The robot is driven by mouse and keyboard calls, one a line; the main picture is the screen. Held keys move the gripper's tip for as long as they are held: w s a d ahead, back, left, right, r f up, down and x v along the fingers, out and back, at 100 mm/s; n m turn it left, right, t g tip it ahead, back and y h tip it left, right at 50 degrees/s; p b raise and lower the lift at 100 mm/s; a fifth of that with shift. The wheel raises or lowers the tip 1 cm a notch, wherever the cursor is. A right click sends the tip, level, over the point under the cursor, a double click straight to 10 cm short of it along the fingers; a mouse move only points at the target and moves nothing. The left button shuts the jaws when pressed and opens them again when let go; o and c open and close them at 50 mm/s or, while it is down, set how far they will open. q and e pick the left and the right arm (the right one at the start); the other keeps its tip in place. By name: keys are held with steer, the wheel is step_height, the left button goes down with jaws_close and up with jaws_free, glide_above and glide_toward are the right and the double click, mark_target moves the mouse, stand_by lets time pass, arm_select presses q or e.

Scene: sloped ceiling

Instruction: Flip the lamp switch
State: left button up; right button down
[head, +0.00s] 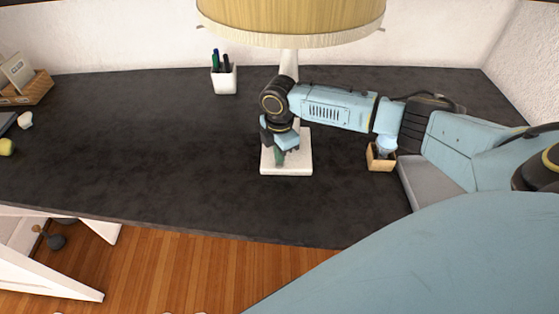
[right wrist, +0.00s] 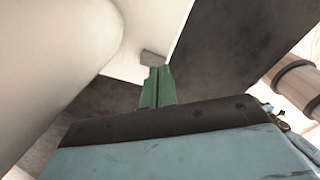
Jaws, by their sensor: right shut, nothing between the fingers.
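The lamp stands on the dark desk in the head view, with a yellow shade (head: 290,18), a pale stem (head: 289,62) and a square white base (head: 298,166). My right gripper (head: 279,158) is over the lamp base, pointing down, with its green fingers shut and empty. In the right wrist view, the green fingertips (right wrist: 157,75) are at or very near a small grey block on the base, the switch (right wrist: 153,58). I cannot tell if they touch. The white lamp stem (right wrist: 65,50) fills the left of that view. The switch is hidden in the head view. My left gripper is not in view.
A white pen cup (head: 224,80) stands behind and left of the lamp. A small wooden box (head: 380,160) is under my right arm. The desk's left middle (head: 150,140) is clear.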

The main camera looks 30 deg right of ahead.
steer(key=shift+f+b, duration=0.45)
steer(key=shift+f, duration=0.6)
stand_by(0.4)
steer(key=shift+r, duration=0.15)
step_height(320, 180, up, 7)
steer(key=p, duration=0.8)
stand_by(0.4)
